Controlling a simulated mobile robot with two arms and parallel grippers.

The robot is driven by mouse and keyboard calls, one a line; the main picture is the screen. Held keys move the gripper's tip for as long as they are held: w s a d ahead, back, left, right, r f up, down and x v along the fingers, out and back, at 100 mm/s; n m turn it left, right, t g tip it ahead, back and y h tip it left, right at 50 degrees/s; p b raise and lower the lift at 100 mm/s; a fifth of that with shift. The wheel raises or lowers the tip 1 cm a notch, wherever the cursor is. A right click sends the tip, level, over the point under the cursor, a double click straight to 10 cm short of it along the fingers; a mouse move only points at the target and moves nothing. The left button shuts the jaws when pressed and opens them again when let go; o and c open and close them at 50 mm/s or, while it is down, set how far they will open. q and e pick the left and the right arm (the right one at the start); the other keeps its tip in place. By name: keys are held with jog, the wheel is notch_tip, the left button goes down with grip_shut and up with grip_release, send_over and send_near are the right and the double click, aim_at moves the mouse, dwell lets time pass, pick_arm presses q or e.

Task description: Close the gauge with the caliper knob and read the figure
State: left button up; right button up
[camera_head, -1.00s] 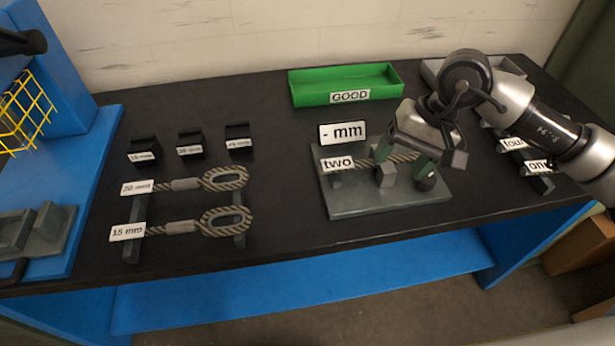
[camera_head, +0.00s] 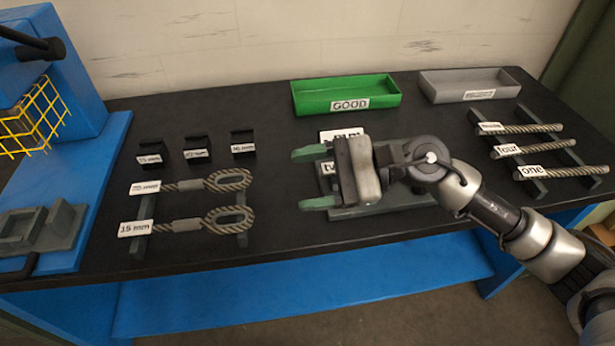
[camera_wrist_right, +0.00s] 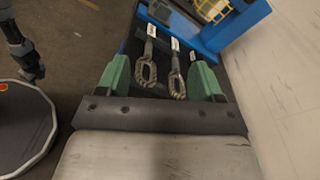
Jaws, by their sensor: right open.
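The gauge is a grey plate (camera_head: 385,209) in the middle of the table, mostly covered by my right gripper in the head view. Its caliper knob and jaws are hidden. The white display (camera_head: 340,134) behind it is partly covered; its figure is unreadable. Of the rope "two", only part of its label (camera_head: 327,168) shows. My right gripper (camera_head: 311,178) is open and empty above the gauge, its green fingers pointing left. In the right wrist view its fingers (camera_wrist_right: 162,80) stand wide apart. A dark arm end (camera_wrist_right: 33,70), apparently my left gripper, hangs at the left there, too small to judge.
Two looped slings (camera_head: 229,180) labelled in mm lie on a rack at left, with several black labelled blocks (camera_head: 196,150) behind. A green GOOD tray (camera_head: 345,95) and grey tray (camera_head: 470,85) stand at the back. Ropes, including "four" (camera_head: 540,147) and "one" (camera_head: 565,171), lie right.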

pick_arm(q)
jog(key=shift+s, duration=0.3)
pick_arm(e)
jog(key=shift+s+a+r+m+t+y, duration=0.15)
jog(key=shift+r+m+t+y, duration=0.2)
jog(key=shift+m, duration=0.25)
jog(key=shift+w+a+r+m+t+y, duration=0.15)
jog(key=shift+r+m+t+y, duration=0.1)
jog(key=shift+m+y, duration=0.3)
jog(key=shift+s, duration=0.1)
jog(key=w+d+f+m+g+h, duration=0.1)
jog(key=w+d+f+m+h, duration=0.2)
jog(key=d+m+h, duration=0.15)
jog(key=w+d+f+m+h, duration=0.3)
jog(key=d+h, duration=0.3)
jog(key=w+d+r+m+h, duration=0.25)
jog(key=d+m+h, duration=0.65)
jog(key=d, duration=0.6)
pick_arm(q)
notch_tip(320, 180, up, 2)
jog(key=shift+r+p, duration=0.1)
jog(key=shift+p, duration=0.95)
pick_arm(e)
jog(key=shift+m+y, duration=0.55)
jog(key=shift+m, duration=0.05)
jog(key=f, duration=1.1)
jog(key=shift+w+a, duration=0.15)
jog(key=shift+w, duration=0.1)
jog(key=c, duration=0.9)
